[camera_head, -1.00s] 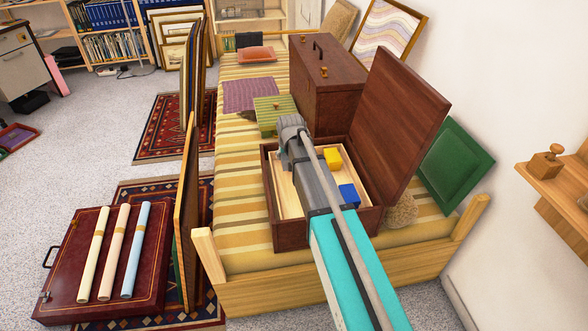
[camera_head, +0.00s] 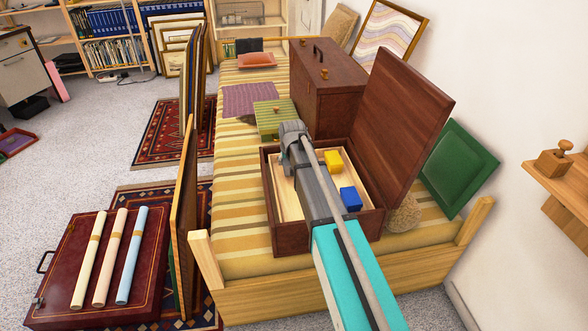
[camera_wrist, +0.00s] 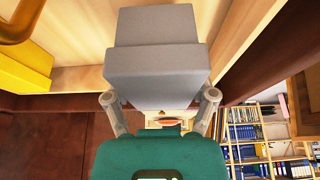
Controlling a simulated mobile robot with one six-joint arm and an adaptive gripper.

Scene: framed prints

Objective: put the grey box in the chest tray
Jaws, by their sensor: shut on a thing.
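The chest tray (camera_head: 289,201) is a pale wooden tray inside the open dark-brown chest (camera_head: 292,240) on the striped bed. A yellow block (camera_head: 333,161) and a blue block (camera_head: 350,198) are in its right part. My gripper (camera_wrist: 160,102) is shut on the grey box (camera_wrist: 154,60), with a finger on each side of it. In the wrist view, the tray's pale wood (camera_wrist: 82,42) lies beyond the box, with the yellow block (camera_wrist: 22,72) to the left. In the head view, my arm reaches over the chest and hides the box. I cannot tell whether the box touches the tray.
The chest's raised lid (camera_head: 402,125) stands at the right. A tall brown case (camera_head: 327,95) and a green striped box (camera_head: 273,117) are behind the chest. A wooden panel (camera_head: 184,220) stands left of the bed. Bare tray floor shows left of my arm.

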